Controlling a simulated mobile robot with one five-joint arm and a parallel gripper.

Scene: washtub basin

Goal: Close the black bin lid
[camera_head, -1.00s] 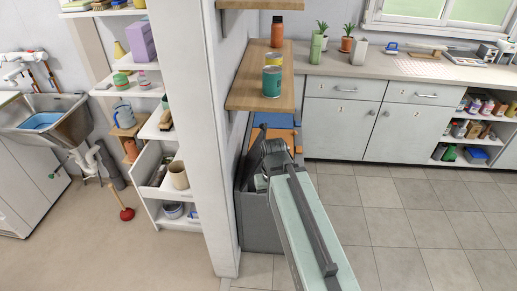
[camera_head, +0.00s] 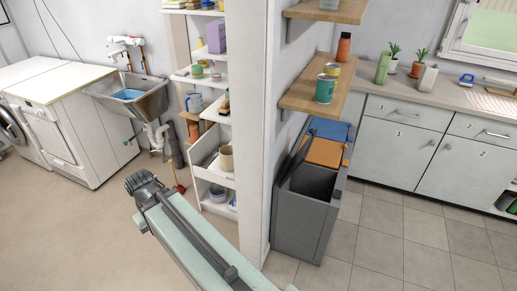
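The dark grey-black bin (camera_head: 303,228) stands on the floor right of the white wall post, under the wooden shelves. Its top is open and its dark interior shows. Its lid (camera_head: 294,159) is raised on the left side, tilted toward the wall. My gripper (camera_head: 136,184) is at the far end of my arm, over the floor left of the post and well apart from the bin. It looks dark and compact, and its fingers are too small to tell open from shut.
Bins with an orange lid (camera_head: 324,152) and a blue lid (camera_head: 329,129) stand behind the black bin, both lids down. The white post (camera_head: 255,130) stands between my gripper and the bin. A red plunger (camera_head: 179,185) is near my gripper. Tiled floor at right is clear.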

